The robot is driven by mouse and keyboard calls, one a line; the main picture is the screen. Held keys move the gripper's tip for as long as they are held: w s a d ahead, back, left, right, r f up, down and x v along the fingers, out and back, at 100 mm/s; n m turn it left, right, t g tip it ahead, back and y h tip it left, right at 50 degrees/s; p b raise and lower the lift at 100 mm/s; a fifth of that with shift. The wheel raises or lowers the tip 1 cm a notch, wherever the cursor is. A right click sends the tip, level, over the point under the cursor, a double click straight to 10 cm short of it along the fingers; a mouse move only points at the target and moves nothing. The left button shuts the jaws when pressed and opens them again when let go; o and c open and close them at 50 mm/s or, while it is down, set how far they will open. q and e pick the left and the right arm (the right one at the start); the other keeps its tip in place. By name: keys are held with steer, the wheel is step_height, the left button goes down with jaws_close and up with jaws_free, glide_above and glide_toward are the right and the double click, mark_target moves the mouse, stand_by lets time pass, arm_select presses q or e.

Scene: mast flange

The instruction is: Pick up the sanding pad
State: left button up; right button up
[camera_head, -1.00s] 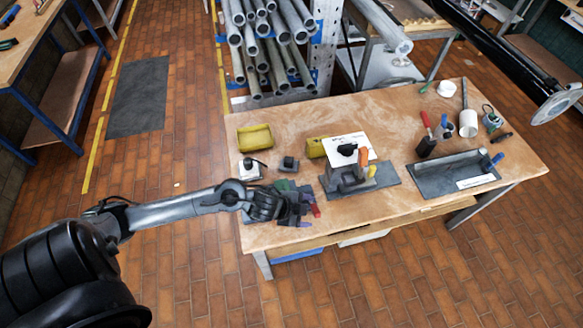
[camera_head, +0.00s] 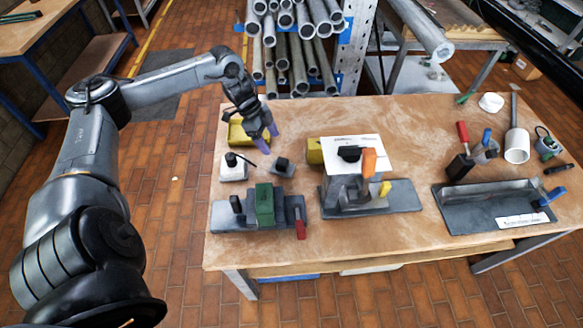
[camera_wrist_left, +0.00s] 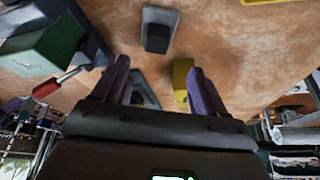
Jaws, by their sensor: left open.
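The sanding pad appears to be the small grey pad with a dark block on top (camera_head: 282,167), lying on the left part of the table. In the left wrist view, the pad (camera_wrist_left: 158,32) shows at the top centre, beyond the fingertips. My left gripper (camera_head: 267,138) is open and empty, with purple fingertips pointing down. It is above the table, just behind and left of the pad in the head view, apart from it. In the wrist view, the fingers (camera_wrist_left: 160,66) are spread with a clear gap. My right gripper is not in view.
A white container with a black top (camera_head: 233,168) stands left of the pad, with a yellow tray (camera_head: 237,133) behind. A fixture with a green block (camera_head: 264,204) is in front. A yellow block (camera_head: 314,151) and a grey fixture (camera_head: 400,196) stand to the right.

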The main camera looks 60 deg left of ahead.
arm_select(q)
glide_above(282, 161)
steer(key=s+a, duration=0.2)
step_height(282, 161, down, 4)
steer(key=shift+w+f, duration=0.15)
steer(key=shift+f, duration=0.05)
steer(key=shift+x, duration=1)
steer(key=x, duration=0.3)
steer(key=shift+w+d+b, duration=0.1)
steer(key=shift+d+b, duration=0.1)
steer(key=shift+b, duration=0.15)
steer(key=shift+w+d+f, duration=0.1)
steer(key=shift+f, duration=0.3)
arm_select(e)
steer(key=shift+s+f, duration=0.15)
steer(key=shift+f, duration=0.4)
arm_select(q)
steer(key=shift+c, duration=0.4)
steer(key=c, duration=1.1)
steer(key=shift+o, duration=0.2)
